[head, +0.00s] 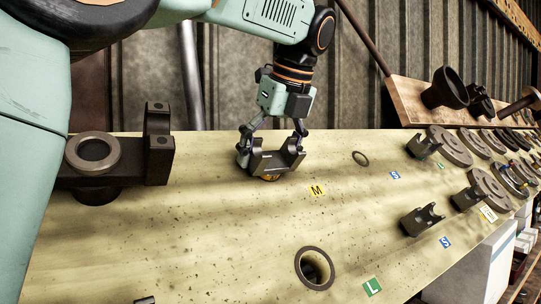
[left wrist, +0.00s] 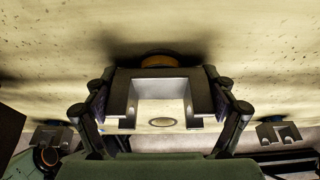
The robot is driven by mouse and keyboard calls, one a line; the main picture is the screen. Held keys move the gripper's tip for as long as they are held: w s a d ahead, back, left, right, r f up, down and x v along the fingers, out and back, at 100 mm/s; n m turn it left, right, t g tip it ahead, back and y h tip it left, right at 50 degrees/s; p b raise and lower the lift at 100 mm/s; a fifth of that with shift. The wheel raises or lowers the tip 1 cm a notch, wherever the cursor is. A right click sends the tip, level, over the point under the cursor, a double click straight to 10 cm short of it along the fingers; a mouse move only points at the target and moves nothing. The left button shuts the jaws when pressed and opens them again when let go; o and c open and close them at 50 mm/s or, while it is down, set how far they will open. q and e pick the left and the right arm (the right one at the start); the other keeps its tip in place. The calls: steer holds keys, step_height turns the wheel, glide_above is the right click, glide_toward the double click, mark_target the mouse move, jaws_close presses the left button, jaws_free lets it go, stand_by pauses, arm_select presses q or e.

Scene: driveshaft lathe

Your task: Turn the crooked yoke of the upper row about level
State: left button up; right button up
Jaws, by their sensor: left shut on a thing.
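The dark grey, U-shaped yoke (head: 268,161) is at the upper row of the pale board, left of the yellow M label (head: 317,190). My left gripper (head: 272,146) comes down from above and is shut on it, one finger at each outer side. In the left wrist view the yoke (left wrist: 160,74) lies square between the fingers, its two arms pointing down the picture. A brass-coloured round part (left wrist: 160,61) shows just behind it. In the head view the yoke looks slightly tilted against the board, but its exact angle is hard to judge. My right gripper is not in view.
A larger hole (head: 314,268) lies by the green L label (head: 373,287). Another yoke (head: 422,218) is by a blue S label. A dark bracket (head: 158,145) stands at the left. Flanges crowd the right.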

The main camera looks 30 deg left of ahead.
arm_select(q)
steer(key=shift+s+f, duration=0.1)
steer(key=shift+f, duration=0.15)
steer(key=o, duration=1.4)
steer(key=shift+o, duration=1.4)
steer(key=shift+s+r, duration=0.1)
steer(key=shift+s, duration=0.15)
steer(key=shift+w+d+r, duration=0.15)
steer(key=shift+w+r, duration=0.05)
steer(key=shift+r, duration=0.2)
steer(key=v, duration=1.1)
steer(key=shift+s+r, duration=0.15)
steer(key=shift+s, duration=0.15)
